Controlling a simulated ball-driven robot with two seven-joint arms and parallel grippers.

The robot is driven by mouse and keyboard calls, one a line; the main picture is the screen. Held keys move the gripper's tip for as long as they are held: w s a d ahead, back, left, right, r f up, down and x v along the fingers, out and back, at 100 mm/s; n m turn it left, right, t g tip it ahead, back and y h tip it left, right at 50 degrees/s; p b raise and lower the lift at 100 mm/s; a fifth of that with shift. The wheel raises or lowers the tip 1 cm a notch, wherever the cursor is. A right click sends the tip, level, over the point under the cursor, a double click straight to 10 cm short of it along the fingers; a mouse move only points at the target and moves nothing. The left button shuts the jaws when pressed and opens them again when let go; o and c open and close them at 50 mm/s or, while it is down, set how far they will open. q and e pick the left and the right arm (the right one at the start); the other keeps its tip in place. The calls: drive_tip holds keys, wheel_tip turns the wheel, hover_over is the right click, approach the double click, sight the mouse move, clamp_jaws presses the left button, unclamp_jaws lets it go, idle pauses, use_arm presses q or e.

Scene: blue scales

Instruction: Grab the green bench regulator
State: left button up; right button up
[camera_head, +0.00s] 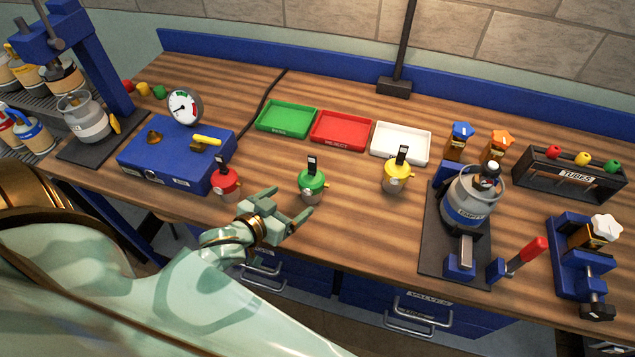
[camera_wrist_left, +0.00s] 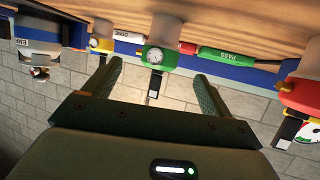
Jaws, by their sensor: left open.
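The green bench regulator (camera_head: 312,183) stands upright on the wooden bench, with a black stem on top and a small yellow knob at its right side. My left gripper (camera_head: 284,208) is open and empty, just in front and to the left of it, apart from it. In the left wrist view the green regulator (camera_wrist_left: 157,56) appears upside down with a round dial, lying between and beyond the two open fingers (camera_wrist_left: 160,92). My right gripper is not in view.
A red regulator (camera_head: 226,184) stands to the left, a yellow one (camera_head: 398,176) to the right. Green (camera_head: 287,131), red (camera_head: 341,145) and white (camera_head: 401,157) trays lie behind. A blue box with a gauge (camera_head: 165,166) is at left; a grey cylinder stand (camera_head: 432,222) is at right.

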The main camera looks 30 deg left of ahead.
sight(304, 191)
use_arm(q)
drive_tip(key=x, duration=0.5)
drive_tip(key=shift+w+f+b, duration=0.2)
drive_tip(key=shift+w+b, duration=0.1)
drive_tip(key=shift+b, duration=0.1)
drive_tip(key=b+x, duration=0.1)
drive_tip(key=x, duration=0.4)
drive_tip(key=shift+w+a+f, duration=0.15)
drive_tip(key=shift+w, duration=0.2)
drive_tip(key=shift+c, duration=0.5)
drive_tip(key=c, duration=1.3)
drive_tip(key=shift+r, duration=0.2)
